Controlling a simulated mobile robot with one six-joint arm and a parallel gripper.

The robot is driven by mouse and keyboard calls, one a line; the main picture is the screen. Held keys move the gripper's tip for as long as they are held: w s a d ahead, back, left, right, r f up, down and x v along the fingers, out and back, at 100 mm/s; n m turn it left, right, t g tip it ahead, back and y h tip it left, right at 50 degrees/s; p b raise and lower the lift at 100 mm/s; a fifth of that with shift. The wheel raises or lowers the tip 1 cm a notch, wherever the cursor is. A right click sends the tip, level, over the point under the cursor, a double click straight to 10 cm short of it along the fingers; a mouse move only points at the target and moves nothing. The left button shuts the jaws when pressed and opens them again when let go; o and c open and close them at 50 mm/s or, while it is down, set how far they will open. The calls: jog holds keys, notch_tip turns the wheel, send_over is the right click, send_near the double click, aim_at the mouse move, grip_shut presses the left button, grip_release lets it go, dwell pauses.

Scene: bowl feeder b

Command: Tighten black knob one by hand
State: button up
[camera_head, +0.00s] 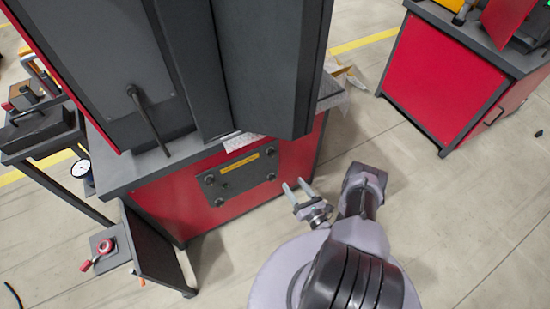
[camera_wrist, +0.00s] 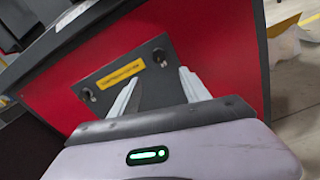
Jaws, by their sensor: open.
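A dark plate (camera_head: 242,180) with a yellow label and several black knobs is fixed to the red cabinet front. The knobs sit near its corners: upper left (camera_head: 209,180), upper right (camera_head: 270,153), lower left (camera_head: 219,202) and lower right (camera_head: 271,177). I cannot tell which is knob one. My gripper (camera_head: 294,183) is open and empty, in front of the plate's right side and apart from the knobs. In the wrist view its fingers (camera_wrist: 161,74) spread over the plate; the upper right knob (camera_wrist: 160,57) shows beyond the gap. The fingers and gripper body hide the lower plate.
The red cabinet (camera_head: 300,150) carries a large dark machine housing (camera_head: 260,60). A grey side table with a red-handled part (camera_head: 103,246) stands at left. Another red cabinet (camera_head: 440,80) stands at upper right. The floor between the cabinets is mostly clear.

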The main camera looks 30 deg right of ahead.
aim_at(273, 156)
jog(key=w+b, duration=0.1)
jog(key=w, duration=0.4)
jog(key=w+b, duration=0.2)
jog(key=w, duration=0.3)
jog(key=w+b, duration=0.2)
jog(key=w, duration=0.3)
jog(key=shift+a, duration=0.35)
jog(key=shift+c, duration=0.4)
grip_shut()
